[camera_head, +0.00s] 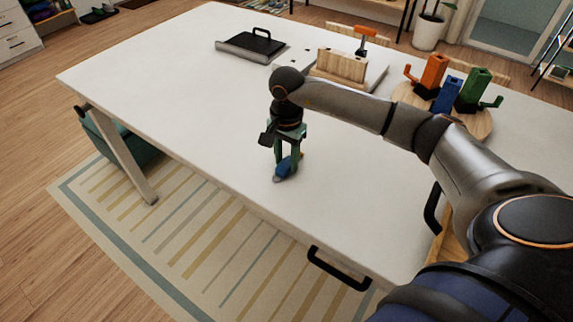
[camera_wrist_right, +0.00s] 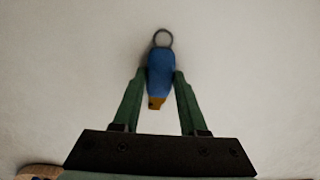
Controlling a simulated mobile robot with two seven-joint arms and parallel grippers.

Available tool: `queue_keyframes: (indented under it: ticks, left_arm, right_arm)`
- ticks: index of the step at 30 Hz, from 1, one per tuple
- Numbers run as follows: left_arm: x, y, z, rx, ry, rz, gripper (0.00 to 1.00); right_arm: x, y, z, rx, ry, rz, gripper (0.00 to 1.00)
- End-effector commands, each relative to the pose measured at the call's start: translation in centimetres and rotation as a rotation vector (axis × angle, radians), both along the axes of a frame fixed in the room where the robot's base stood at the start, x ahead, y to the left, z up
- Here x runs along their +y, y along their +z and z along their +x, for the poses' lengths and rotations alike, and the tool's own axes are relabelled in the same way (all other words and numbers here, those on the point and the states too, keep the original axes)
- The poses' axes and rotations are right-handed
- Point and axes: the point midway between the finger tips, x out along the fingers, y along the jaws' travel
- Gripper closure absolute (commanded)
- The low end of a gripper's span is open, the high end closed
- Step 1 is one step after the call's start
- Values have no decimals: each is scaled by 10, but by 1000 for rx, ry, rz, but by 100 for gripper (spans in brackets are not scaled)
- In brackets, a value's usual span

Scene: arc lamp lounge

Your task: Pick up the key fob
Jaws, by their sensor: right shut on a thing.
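The key fob (camera_wrist_right: 160,75) is blue with an orange end and a metal ring at its far end in the right wrist view. It also shows in the head view as a small blue thing (camera_head: 283,168) near the front edge of the white table. My right gripper (camera_wrist_right: 161,77) points down at the table and is shut on the fob, with a green finger on each side of it. In the head view my right gripper (camera_head: 286,160) partly hides the fob. I cannot tell whether the fob touches the table. My left gripper is not in view.
The white table (camera_head: 160,80) has much bare surface to the left. A grey tray with a black handle (camera_head: 250,45) and a wooden block (camera_head: 342,65) stand at the back. Orange, blue and green objects (camera_head: 447,88) stand on a round wooden board at the right.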

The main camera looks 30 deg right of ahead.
Motion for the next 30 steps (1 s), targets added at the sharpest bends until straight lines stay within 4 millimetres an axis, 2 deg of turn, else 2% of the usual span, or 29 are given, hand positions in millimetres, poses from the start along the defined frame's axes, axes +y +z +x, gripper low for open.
queue_keyframes:
  ticks: [1, 7, 17, 22, 27, 30]
  left_arm:
    - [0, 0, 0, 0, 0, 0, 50]
    - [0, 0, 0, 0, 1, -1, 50]
    - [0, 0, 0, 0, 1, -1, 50]
    - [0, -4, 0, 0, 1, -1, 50]
    - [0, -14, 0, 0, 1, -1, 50]
    - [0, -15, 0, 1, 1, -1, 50]
  right_arm:
    - [0, 0, 0, 0, 0, 0, 79]
    - [0, 0, 0, 0, 0, 0, 100]
    - [0, 1, 0, -1, 0, 0, 100]
    - [0, 7, 1, -2, 1, 0, 100]
    - [0, 32, 1, -8, 0, 0, 100]
    - [3, 51, -16, -5, 3, -2, 100]
